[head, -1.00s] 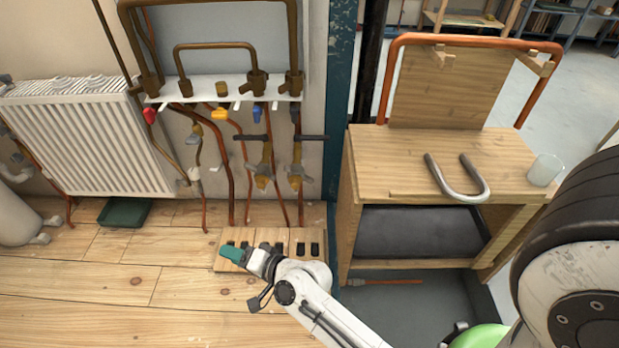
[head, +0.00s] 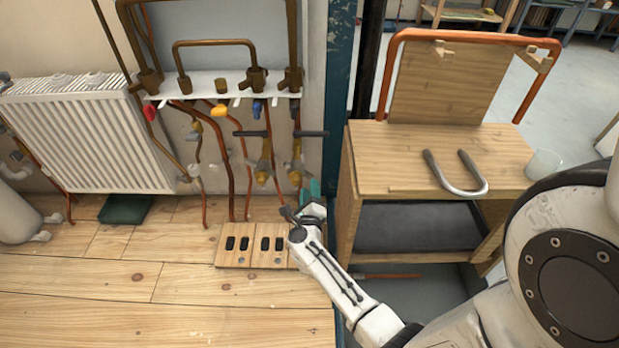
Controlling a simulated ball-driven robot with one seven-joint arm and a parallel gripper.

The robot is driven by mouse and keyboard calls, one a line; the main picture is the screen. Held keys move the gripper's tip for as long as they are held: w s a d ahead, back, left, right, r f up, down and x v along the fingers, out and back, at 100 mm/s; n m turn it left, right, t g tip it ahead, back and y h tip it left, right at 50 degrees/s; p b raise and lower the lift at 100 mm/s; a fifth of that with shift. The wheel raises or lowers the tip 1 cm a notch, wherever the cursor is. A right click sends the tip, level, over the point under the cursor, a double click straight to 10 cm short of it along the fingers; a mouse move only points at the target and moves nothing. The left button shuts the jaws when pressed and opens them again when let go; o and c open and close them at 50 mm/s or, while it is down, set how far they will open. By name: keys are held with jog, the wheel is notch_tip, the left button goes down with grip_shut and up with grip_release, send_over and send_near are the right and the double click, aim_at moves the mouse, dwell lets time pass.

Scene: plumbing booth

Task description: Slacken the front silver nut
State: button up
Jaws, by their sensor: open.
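Two valve-like fittings with dark cross handles hang on the copper pipes below the white manifold shelf. The left one (head: 263,168) is brass-coloured, and the right one (head: 295,168) has silver-grey parts. I cannot make out at this size which part is the front silver nut. My gripper (head: 309,192), with teal fingers, is open just below and to the right of the right fitting. It appears apart from the fitting, and nothing shows between its fingers. My forearm hides part of the floor behind it.
A wooden block (head: 236,257) with dark slots lies on the floor below the pipes, left of my arm. A radiator (head: 85,140) is on the left.

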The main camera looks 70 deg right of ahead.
aim_at(309, 174)
jog(key=b+x, duration=0.1)
jog(key=x, duration=0.5)
jog(key=shift+w+d+b, duration=0.15)
jog(key=shift+d+b, duration=0.15)
jog(key=shift+c, duration=0.3)
grip_shut()
